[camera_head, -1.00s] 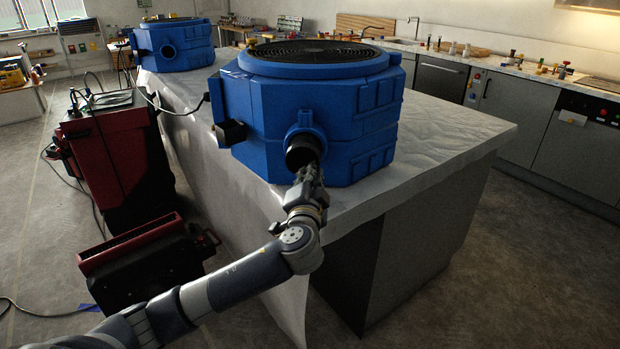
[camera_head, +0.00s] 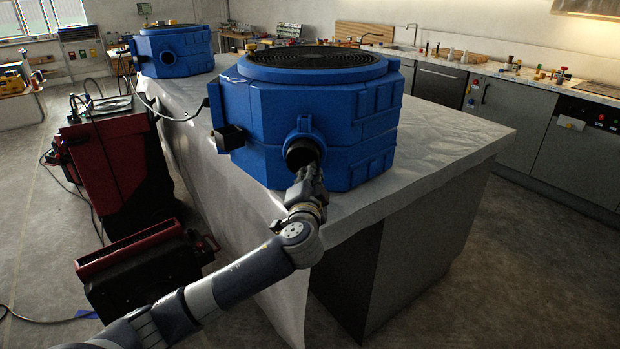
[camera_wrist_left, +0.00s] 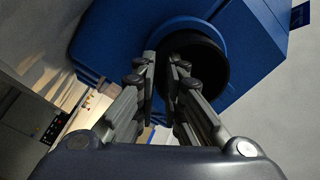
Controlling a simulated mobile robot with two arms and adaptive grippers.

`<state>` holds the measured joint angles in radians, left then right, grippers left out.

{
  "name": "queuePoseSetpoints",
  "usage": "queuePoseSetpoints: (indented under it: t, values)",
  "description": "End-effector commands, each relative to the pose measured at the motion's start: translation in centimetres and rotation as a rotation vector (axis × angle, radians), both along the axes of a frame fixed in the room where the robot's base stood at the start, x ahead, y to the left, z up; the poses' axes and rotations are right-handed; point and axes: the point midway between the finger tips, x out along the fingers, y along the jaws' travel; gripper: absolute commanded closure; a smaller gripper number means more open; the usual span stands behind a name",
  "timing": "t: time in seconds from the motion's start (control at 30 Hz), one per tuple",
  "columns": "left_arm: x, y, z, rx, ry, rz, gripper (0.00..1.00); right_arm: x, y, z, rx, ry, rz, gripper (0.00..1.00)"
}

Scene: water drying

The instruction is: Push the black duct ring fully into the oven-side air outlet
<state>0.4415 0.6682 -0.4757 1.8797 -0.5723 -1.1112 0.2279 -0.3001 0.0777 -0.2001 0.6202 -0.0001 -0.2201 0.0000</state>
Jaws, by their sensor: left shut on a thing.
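The black duct ring (camera_head: 299,153) sits at the round air outlet (camera_head: 304,126) on the near face of the large blue drying unit (camera_head: 262,124). In the left wrist view the ring (camera_wrist_left: 222,72) shows as a dark round opening framed by the blue collar (camera_wrist_left: 190,22). My left gripper (camera_head: 312,168) reaches up to the ring from below. In the left wrist view its fingers (camera_wrist_left: 164,66) are closed on the ring's left rim, one on each side of the wall. How deep the ring sits in the outlet is hard to tell. My right gripper is not in view.
The blue unit stands on a covered counter (camera_head: 440,140). A square black outlet (camera_head: 229,137) juts from its left side. A second blue unit (camera_head: 175,50) stands farther back. Red-and-black equipment (camera_head: 112,150) stands on the floor at left. Kitchen cabinets (camera_head: 515,113) line the right.

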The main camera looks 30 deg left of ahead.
Motion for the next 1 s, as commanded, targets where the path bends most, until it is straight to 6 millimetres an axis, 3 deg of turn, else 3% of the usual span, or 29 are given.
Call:
queuePoseSetpoints:
  t: [0.53, 0.6, 0.67, 1.0]
  values:
    - [1.2, 0.6, 0.0, 0.0, 0.0, 0.0, 1.0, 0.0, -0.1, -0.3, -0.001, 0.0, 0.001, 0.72]
    - [1.2, 0.6, 0.0, 0.0, 0.0, 0.0, 0.79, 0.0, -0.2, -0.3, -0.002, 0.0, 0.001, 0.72]
    - [1.2, 0.6, 0.0, 0.0, 0.0, 0.0, 0.67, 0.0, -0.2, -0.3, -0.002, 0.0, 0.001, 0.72]
    - [1.1, 0.6, -0.1, 0.0, 0.001, -0.001, 0.67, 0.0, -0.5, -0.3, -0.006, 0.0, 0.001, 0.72]
